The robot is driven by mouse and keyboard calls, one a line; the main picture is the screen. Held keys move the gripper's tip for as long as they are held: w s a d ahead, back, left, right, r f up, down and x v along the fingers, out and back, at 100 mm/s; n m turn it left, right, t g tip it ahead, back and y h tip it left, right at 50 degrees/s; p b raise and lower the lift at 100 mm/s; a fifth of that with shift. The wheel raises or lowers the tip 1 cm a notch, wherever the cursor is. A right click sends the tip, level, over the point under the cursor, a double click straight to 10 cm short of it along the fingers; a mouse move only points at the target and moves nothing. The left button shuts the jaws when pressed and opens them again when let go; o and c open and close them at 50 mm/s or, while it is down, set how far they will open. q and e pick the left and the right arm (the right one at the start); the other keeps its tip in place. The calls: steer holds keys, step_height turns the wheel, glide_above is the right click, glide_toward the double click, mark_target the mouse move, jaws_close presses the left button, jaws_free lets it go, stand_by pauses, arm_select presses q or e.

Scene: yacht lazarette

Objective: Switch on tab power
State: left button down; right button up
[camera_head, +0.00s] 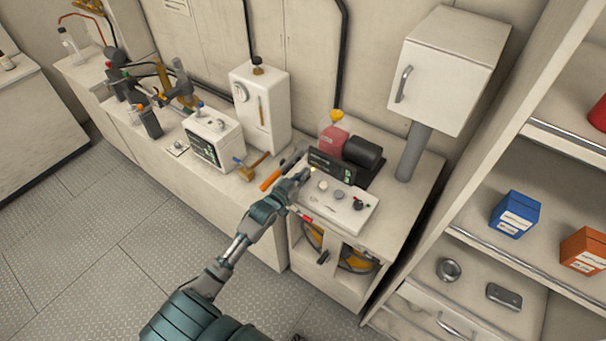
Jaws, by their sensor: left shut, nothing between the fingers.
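A white control panel (338,205) with several knobs and a small dark display behind it (332,166) sits on the cabinet top. A small yellowish light shows near its far left corner. My left gripper (303,178) is shut and empty, with its fingertips at the panel's left end, close to that light. I cannot tell whether the fingertips touch the panel. The gripper and forearm hide part of the panel's left edge. No switch label is readable.
An orange-handled tool (270,180) and a hammer (252,166) lie to the left. A wall cabinet (445,75) hangs at the right above a grey post. Shelves with a blue box (515,214) stand far right.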

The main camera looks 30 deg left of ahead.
arm_select(q)
steer(key=r+p, duration=0.2)
steer(key=r, duration=0.1)
steer(key=r+p, duration=0.1)
steer(key=p, duration=0.1)
steer(key=shift+w+r, duration=0.25)
steer(key=shift+w, duration=0.15)
steer(key=s+r+b, duration=0.1)
steer(key=s+r, duration=0.2)
steer(key=s, duration=0.6)
steer(key=shift+s+a+b, duration=0.35)
steer(key=shift+a, duration=0.1)
steer(key=shift+f, duration=0.1)
